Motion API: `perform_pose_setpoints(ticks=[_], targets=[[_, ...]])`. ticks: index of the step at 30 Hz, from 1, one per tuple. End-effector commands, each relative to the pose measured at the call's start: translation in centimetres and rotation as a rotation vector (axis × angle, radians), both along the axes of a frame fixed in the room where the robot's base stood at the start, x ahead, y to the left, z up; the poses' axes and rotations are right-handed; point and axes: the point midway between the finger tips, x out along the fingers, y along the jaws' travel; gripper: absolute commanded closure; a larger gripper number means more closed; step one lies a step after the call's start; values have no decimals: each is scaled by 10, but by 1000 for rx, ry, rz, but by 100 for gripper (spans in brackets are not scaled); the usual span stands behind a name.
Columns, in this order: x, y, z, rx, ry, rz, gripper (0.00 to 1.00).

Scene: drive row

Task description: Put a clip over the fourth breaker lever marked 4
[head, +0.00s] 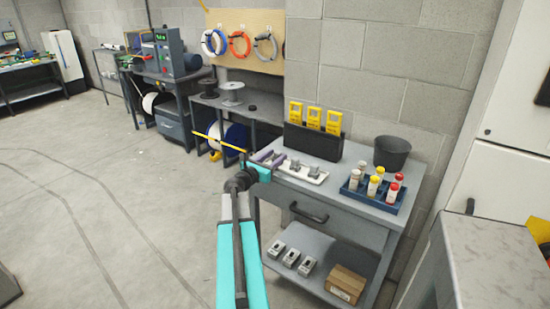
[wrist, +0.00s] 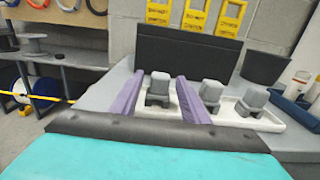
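My gripper (head: 268,158) is at the left end of a white tray (head: 310,179) on the grey cart top. In the wrist view its two purple fingers (wrist: 160,95) are apart, one on each side of a grey clip (wrist: 158,86), with gaps showing. Two more grey clips, one nearer (wrist: 211,91) and one farther right (wrist: 255,98), stand on the tray to the right of the fingers. In the head view two clips show, the middle one (head: 295,165) and the right one (head: 314,171). No breaker lever marked 4 can be made out in either view.
A black holder with yellow tags (head: 313,142) stands behind the tray. A blue rack of bottles (head: 373,194) and a dark bin (head: 392,153) are to the right. Grey devices (head: 291,257) and a cardboard box (head: 345,284) sit on the lower shelf. The floor at left is clear.

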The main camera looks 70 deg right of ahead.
Motion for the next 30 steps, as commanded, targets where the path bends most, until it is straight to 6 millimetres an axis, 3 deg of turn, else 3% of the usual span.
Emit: perform_pose_setpoints(ticks=[13,30], targets=[[0,1,0,0,0,0,58],[16,66,1,0,0,2,58]])
